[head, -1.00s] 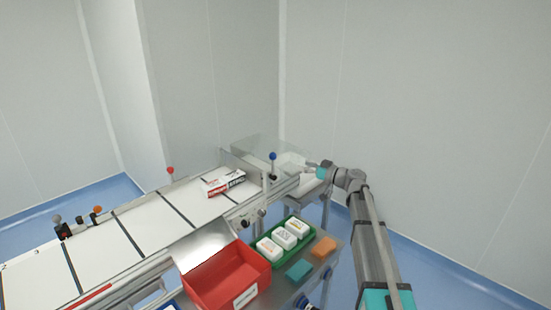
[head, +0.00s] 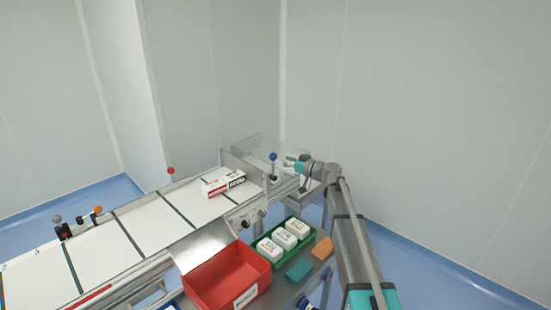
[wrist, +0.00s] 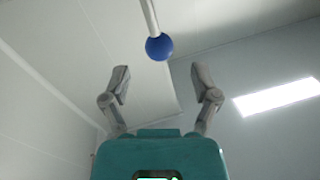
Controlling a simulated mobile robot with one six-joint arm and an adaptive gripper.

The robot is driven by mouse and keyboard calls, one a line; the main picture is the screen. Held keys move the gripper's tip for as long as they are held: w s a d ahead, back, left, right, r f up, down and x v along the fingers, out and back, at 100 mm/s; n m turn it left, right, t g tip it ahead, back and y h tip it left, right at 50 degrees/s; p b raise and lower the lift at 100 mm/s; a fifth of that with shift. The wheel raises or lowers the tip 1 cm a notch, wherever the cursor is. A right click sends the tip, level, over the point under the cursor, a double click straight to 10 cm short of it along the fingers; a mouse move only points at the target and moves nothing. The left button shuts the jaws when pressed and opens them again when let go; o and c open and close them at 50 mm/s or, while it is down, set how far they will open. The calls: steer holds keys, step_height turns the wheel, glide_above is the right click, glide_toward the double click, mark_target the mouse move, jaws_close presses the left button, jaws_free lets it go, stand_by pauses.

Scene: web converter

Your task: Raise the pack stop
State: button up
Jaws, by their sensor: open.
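The pack stop's lever with a blue ball knob (head: 273,156) stands upright at the far right end of the conveyor. In the wrist view the blue knob (wrist: 159,46) sits on a pale rod, beyond and between my fingertips. My gripper (wrist: 162,80) is open and empty, its two fingers spread, with the knob apart from them. In the head view my gripper (head: 290,161) is just right of the knob. A white, red and black carton (head: 222,185) lies on the belt near the stop. The stop's lower part is too small to make out.
The white conveyor belt (head: 145,223) with dark cross bars runs to the left. A clear guard (head: 262,147) stands behind the knob. A red bin (head: 210,285), a green tray (head: 262,257) with white packs, a teal block (head: 298,270) and an orange block (head: 322,249) are in front.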

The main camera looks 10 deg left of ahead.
mark_target(273, 157)
steer(key=shift+x, duration=2.65)
